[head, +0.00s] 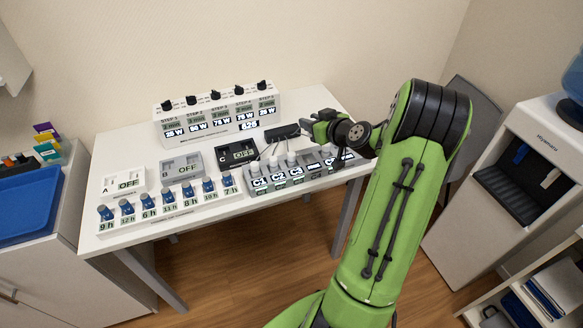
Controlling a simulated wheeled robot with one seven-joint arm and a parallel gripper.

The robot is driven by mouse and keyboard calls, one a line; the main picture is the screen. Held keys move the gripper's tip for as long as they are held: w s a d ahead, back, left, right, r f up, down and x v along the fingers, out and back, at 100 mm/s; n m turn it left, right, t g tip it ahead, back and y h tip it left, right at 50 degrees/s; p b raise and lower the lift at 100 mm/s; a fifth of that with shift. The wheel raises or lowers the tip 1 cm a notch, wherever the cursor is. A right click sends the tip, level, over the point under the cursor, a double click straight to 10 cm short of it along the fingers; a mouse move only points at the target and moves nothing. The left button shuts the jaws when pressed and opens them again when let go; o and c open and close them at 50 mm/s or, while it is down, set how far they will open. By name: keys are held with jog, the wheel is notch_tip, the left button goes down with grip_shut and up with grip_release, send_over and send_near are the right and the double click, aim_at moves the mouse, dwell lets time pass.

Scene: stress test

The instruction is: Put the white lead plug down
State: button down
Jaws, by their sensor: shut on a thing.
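My gripper (340,152) is at the right end of the grey socket strip (262,184), close above its last labels. It is shut on the white lead plug, which is mostly hidden behind the hand and wrist at this size. I cannot tell whether the plug touches the strip.
The white table (130,160) also carries a long panel with black knobs (222,113), switch boxes A (124,182), B (182,168) and C (238,154), and a strip of blue-topped knobs (170,205). A blue tray (28,205) is at left and a water dispenser (510,170) at right.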

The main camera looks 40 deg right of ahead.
jog(key=f+b, duration=0.1)
jog(key=f, duration=0.5)
jog(key=shift+w+f+b, duration=0.15)
jog(key=shift+w+b, duration=0.05)
jog(key=shift+b, duration=0.1)
notch_tip(320, 180, down, 4)
jog(key=shift+a+r+b, duration=0.15)
jog(key=shift+r+b, duration=0.05)
jog(key=shift+b, duration=0.25)
jog(key=shift+f, duration=0.25)
jog(key=shift+f, duration=0.15)
jog(key=c, duration=0.9)
grip_release()
jog(key=shift+o, duration=0.3)
